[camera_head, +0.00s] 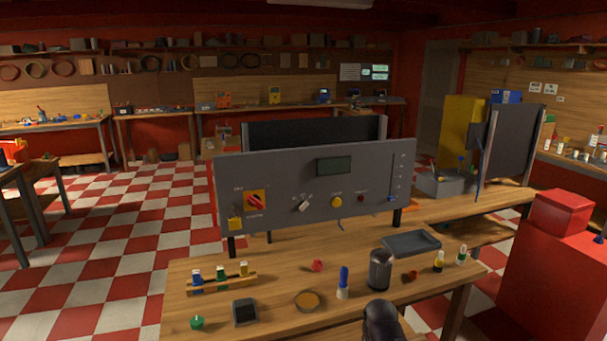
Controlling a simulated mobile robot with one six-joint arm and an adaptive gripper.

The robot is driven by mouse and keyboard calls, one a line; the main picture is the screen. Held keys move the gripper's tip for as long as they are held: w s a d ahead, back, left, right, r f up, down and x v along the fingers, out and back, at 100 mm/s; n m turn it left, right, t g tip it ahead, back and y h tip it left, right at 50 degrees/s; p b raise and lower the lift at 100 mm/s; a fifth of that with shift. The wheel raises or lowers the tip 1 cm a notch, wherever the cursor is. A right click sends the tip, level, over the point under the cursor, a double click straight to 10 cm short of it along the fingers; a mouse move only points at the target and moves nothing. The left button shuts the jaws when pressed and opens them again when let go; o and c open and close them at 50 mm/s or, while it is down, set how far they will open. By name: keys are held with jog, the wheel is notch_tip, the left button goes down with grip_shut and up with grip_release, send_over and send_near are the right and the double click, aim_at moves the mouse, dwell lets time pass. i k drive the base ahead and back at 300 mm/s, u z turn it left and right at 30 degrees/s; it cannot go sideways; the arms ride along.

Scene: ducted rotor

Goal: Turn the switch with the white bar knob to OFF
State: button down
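A grey upright control panel (290,178) stands on legs on the wooden workbench. The switch with the white bar knob (303,205) is on its lower middle; the bar looks tilted, its upper end to the right. Small marks sit above the knob, too small to read, so I cannot tell which position it is in. A dark rounded shape at the bottom edge seems to be part of my arm. No gripper fingers show, and nothing is touching the knob.
Beside the knob are a red rotary switch on a yellow plate (254,201), a yellow button (336,201), a small red button (361,197) and a slider (391,198). On the bench (275,280) stand a bottle rack (221,281), a dark canister (380,270) and a tray (411,243).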

aim_at(302, 205)
jog(key=u, duration=1.3)
jog(key=i, duration=0.6)
jog(key=z, duration=1.05)
